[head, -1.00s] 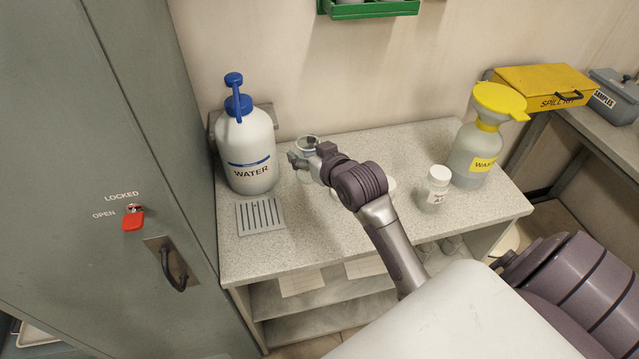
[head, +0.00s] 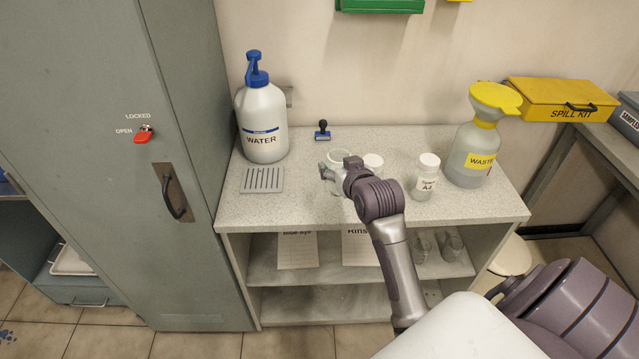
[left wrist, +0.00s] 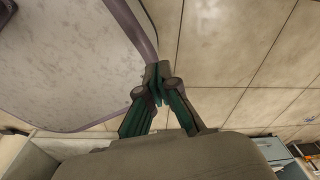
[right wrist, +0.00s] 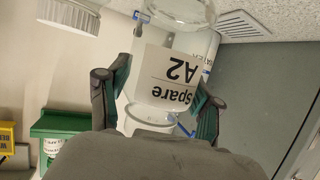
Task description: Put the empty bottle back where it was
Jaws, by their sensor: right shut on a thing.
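My right gripper (head: 337,178) is shut on a clear, uncapped glass bottle (head: 338,158) over the middle of the bench. In the right wrist view the bottle (right wrist: 165,105) looks empty, and its label reads "Spare A2" upside down between the two fingers. Whether its base touches the bench is hidden. A white cap (head: 373,160) shows just right of the gripper; what is under it is mostly hidden. A capped, labelled bottle (head: 425,178) stands further right. My left gripper (left wrist: 158,85) shows only in its wrist view, fingertips together, empty, above the floor.
The water jug (head: 263,125) stands at the bench's back left, with a slotted drain plate (head: 262,180) before it. A dark stamp-like object (head: 322,131) lies near the wall. The waste bottle with yellow funnel (head: 470,155) stands at right. A grey cabinet (head: 185,250) borders the left.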

